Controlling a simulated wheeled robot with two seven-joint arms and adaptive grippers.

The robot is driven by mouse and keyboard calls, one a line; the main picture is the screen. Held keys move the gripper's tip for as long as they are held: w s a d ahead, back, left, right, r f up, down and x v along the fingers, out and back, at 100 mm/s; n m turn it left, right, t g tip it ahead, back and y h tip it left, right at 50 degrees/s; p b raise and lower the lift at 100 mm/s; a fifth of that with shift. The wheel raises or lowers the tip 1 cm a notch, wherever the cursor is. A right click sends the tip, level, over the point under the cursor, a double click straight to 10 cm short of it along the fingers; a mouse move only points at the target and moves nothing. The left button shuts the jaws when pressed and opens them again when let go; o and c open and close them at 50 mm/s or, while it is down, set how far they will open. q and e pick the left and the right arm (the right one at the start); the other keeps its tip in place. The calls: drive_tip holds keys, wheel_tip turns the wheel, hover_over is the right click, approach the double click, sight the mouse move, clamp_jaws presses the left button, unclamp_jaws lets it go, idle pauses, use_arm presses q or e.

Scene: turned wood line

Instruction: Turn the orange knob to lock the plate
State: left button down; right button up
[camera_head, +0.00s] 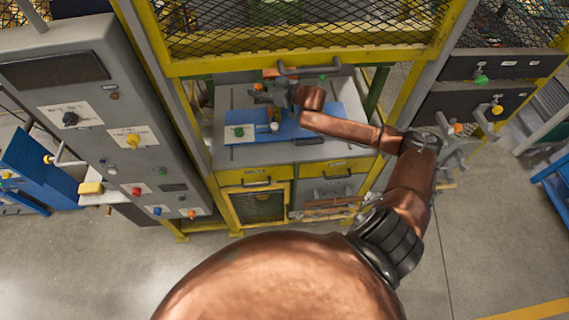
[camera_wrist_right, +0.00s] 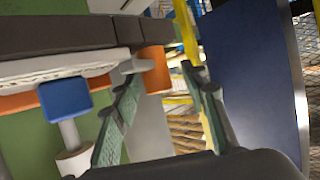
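The blue plate (camera_head: 245,156) lies on the grey worktop inside the yellow-framed machine. My right arm reaches over it from the right, and my right gripper (camera_head: 268,98) is low over the plate's back part, small and dark there. In the right wrist view, my right gripper (camera_wrist_right: 163,70) has its two green-grey fingers apart. An orange cylindrical knob (camera_wrist_right: 154,68) shows between the fingertips, nearer the left finger, with a gap to the right one. I cannot tell whether the left finger touches it. An orange part (camera_head: 270,73) shows behind the gripper in the head view. My left gripper is out of view.
A blue cap (camera_wrist_right: 65,97) on a white post stands left of the fingers. A small green knob on a white panel (camera_head: 239,131) sits at the plate's left. A dark handle (camera_head: 308,68) and yellow mesh guard (camera_head: 305,35) hang above the worktop.

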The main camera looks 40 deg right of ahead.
drive_tip(key=v, duration=0.7)
drive_tip(key=s+a+f+g+h, duration=0.1)
drive_tip(key=s+a+f, duration=0.1)
drive_tip(key=s+f, duration=0.3)
drive_tip(key=s+a+f+g+h, duration=0.1)
drive_tip(key=s+a+f, duration=0.1)
drive_tip(key=s+f, duration=0.3)
drive_tip(key=s+a+f+g+b, duration=0.1)
drive_tip(key=s+f, duration=0.4)
drive_tip(key=f, duration=0.6)
drive_tip(key=shift+s+a+f+m+g+h, duration=0.25)
drive_tip(key=shift+a+f+m+g+h, duration=0.15)
drive_tip(key=shift+a+g, duration=0.15)
